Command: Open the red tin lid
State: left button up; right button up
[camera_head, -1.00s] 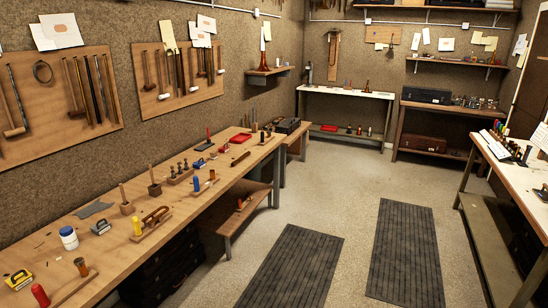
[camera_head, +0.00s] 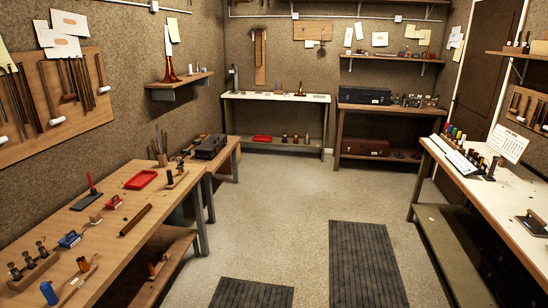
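I cannot make out a red tin with a lid for certain. A flat red tray-like item (camera_head: 141,179) lies on the long wooden bench at the left. Another flat red item (camera_head: 262,138) lies on the low shelf under the white-topped table at the back. Both are too small to tell whether either is a tin or a lid. Neither of my grippers shows in the head view.
The wooden bench (camera_head: 112,230) at the left holds several tools. A white-topped bench (camera_head: 490,190) stands at the right, and a white-topped table (camera_head: 278,98) at the back. Open floor with dark mats (camera_head: 365,262) lies between them.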

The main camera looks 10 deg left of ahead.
aim_at(112, 202)
jog(key=i+j+u, duration=0.1)
jog(key=i+u, duration=0.3)
jog(key=i, duration=0.15)
jog(key=i+u, duration=0.4)
jog(key=i, duration=0.15)
jog(key=i+l+u, duration=0.25)
jog(key=i+u, duration=0.15)
jog(key=i+l+u, duration=0.45)
jog(key=i, duration=0.15)
